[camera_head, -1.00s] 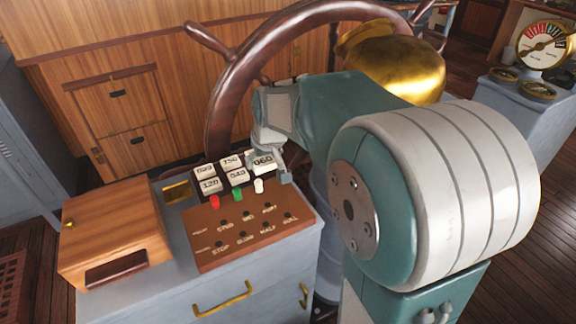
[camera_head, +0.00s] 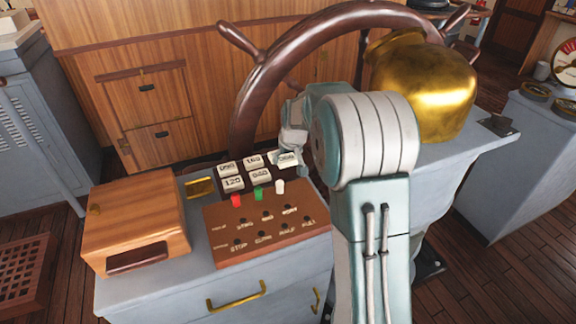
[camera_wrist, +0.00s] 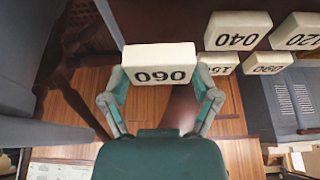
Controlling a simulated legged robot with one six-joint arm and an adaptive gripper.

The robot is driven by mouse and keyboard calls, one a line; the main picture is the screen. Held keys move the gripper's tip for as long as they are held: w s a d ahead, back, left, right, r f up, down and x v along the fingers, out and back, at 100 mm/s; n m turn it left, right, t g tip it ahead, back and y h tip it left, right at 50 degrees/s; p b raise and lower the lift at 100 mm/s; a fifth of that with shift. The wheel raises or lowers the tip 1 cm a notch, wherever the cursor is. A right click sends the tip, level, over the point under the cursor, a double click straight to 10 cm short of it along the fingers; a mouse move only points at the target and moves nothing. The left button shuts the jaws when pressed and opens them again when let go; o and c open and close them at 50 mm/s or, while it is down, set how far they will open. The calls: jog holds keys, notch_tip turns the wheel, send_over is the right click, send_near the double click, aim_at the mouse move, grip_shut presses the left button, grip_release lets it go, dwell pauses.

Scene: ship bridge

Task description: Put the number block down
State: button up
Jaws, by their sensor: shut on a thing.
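The white number block marked 060 (camera_wrist: 160,64) is between the two fingers of my gripper (camera_wrist: 160,80) in the wrist view, its number upside down. In the head view the same block (camera_head: 287,159) is at the right end of the dark block rack (camera_head: 214,186), beside the other blocks. My gripper (camera_head: 293,150) is shut on it and partly hidden by my arm. I cannot tell whether the block touches the rack.
Other white blocks stand close by, including 120 (camera_head: 233,184) and 040 (camera_head: 260,176). A brown switch panel (camera_head: 265,225) lies in front, with a wooden box (camera_head: 135,220) at left. The ship's wheel (camera_head: 262,75) and a brass housing (camera_head: 430,90) rise behind.

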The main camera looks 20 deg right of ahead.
aim_at(285, 172)
jog(key=shift+w+a+f, duration=0.25)
jog(key=shift+a, duration=0.05)
jog(key=shift+w+a+f, duration=0.1)
jog(key=shift+f, duration=0.15)
jog(key=f, duration=0.1)
jog(key=d+f, duration=0.1)
jog(key=f, duration=0.1)
jog(key=shift+w+d+f, duration=0.1)
jog(key=shift+d, duration=0.25)
jog(key=shift+a, duration=0.1)
jog(key=o, duration=0.7)
jog(key=shift+a, duration=0.25)
jog(key=shift+o, duration=0.3)
jog(key=shift+a, duration=0.25)
jog(key=shift+d, duration=0.1)
